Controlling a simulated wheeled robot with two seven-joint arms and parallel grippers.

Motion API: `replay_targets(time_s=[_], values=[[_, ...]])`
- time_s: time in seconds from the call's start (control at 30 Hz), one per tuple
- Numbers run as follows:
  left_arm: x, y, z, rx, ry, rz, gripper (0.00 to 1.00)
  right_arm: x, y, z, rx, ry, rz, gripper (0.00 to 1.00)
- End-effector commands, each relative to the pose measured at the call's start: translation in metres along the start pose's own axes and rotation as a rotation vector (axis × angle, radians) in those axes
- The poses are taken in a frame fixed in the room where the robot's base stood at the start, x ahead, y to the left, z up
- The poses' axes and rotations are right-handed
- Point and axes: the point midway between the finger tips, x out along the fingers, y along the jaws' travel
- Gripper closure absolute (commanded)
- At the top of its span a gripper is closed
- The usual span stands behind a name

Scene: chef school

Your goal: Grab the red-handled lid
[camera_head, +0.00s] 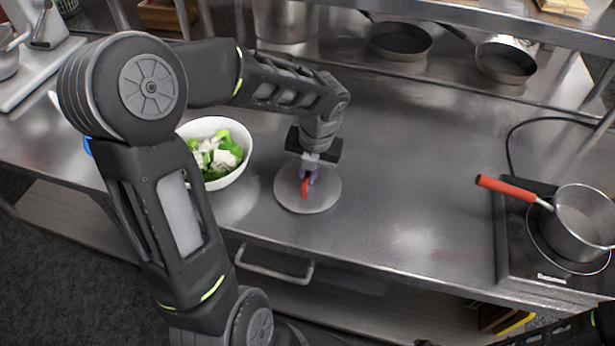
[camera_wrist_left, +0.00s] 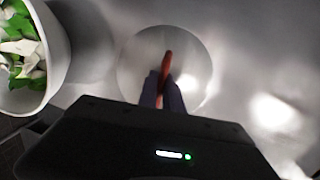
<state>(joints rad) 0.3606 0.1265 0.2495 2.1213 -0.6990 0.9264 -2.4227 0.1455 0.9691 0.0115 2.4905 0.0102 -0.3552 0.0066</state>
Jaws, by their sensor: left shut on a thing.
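The lid (camera_head: 322,197) is a round, flat grey disc with a red handle (camera_head: 304,188) standing up at its middle. It is on the steel counter, right of the vegetable bowl. My left gripper (camera_head: 308,176) points down over its centre and is shut on the red handle. In the left wrist view the lid (camera_wrist_left: 196,58) shows beyond the gripper, and the handle (camera_wrist_left: 167,66) sits between the two fingers (camera_wrist_left: 163,92). I cannot tell whether the lid touches the counter. My right gripper is not visible; only a dark arm part shows at the lower right.
A white bowl (camera_head: 241,133) of green and white vegetables stands close left of the lid. A steel pot (camera_head: 584,222) with a red handle is on a black hob (camera_head: 515,250) at the right. Pans (camera_head: 400,40) sit at the back. The counter between lid and hob is clear.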

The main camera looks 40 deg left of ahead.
Motion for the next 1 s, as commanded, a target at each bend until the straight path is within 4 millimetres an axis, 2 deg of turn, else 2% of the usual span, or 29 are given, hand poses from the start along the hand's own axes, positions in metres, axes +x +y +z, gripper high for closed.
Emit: replay_targets(time_s=[0.4, 0.5, 0.63, 1.0], values=[[-0.073, 0.01, 0.008, -0.001, -0.007, -0.002, 1.0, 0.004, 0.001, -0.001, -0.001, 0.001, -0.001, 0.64], [-0.085, 0.012, 0.009, 0.0, -0.005, -0.001, 1.0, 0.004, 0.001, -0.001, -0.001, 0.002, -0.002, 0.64], [-0.092, 0.013, 0.009, 0.0, -0.003, -0.001, 1.0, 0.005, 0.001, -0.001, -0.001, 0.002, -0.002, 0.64], [-0.092, 0.013, 0.009, 0.0, -0.002, -0.001, 1.0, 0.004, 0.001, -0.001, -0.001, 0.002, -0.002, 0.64]])
